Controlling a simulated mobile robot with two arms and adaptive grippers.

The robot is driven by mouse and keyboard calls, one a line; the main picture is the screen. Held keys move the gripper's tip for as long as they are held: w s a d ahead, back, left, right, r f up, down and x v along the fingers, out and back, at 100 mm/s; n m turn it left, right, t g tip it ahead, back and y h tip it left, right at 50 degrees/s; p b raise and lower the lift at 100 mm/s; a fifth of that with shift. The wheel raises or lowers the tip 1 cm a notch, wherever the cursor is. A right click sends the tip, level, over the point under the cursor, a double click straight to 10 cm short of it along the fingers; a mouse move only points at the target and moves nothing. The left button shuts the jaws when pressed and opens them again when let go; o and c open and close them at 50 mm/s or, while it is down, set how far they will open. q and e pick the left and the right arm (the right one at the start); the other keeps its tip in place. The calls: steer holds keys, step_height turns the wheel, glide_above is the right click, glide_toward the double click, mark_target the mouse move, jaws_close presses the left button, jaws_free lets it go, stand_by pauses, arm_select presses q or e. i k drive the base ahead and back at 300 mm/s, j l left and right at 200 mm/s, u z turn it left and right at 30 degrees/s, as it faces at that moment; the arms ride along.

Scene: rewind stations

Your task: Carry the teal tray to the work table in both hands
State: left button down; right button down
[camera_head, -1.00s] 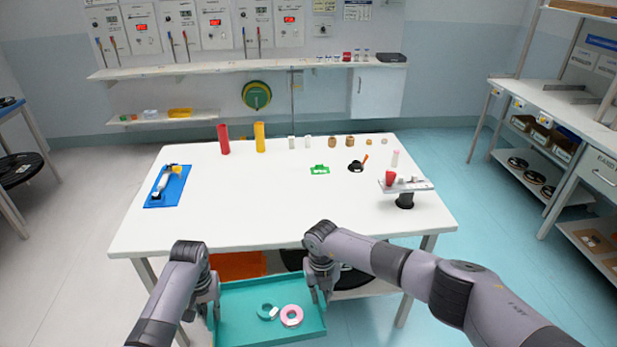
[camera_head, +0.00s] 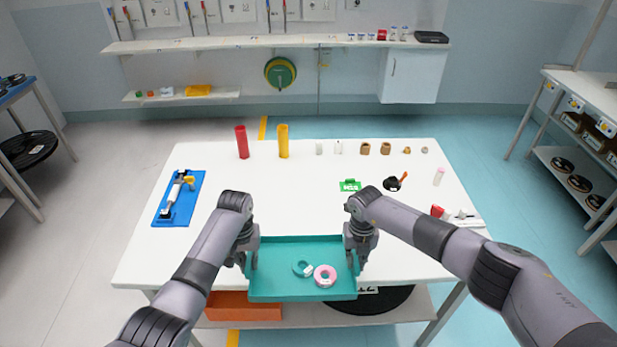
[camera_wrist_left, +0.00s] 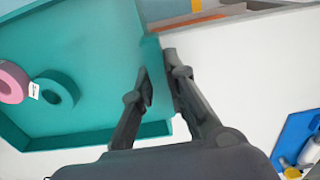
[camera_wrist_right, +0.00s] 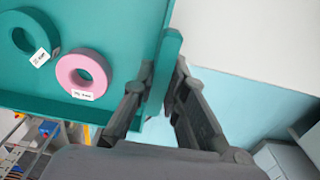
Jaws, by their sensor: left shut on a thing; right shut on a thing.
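The teal tray (camera_head: 285,282) is held level between my two grippers at the front edge of the white work table (camera_head: 270,205); the head view does not show clearly whether it touches the table. A teal ring (camera_head: 303,268) and a pink ring (camera_head: 325,275) lie flat in it, each with a white tag. My left gripper (camera_head: 250,262) is shut on the tray's left wall, its fingers on either side of the wall in the left wrist view (camera_wrist_left: 160,90). My right gripper (camera_head: 355,262) is shut on the right wall, as the right wrist view (camera_wrist_right: 165,90) also shows.
On the table, a blue fixture (camera_head: 180,200) lies at left, red (camera_head: 242,142) and yellow (camera_head: 283,141) cylinders stand at the back, and a green piece (camera_head: 350,185) and a black holder (camera_head: 392,184) are at right. The table's middle is clear. An orange bin (camera_head: 243,306) sits below.

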mark_target(302, 195)
steer(key=i, duration=1.15)
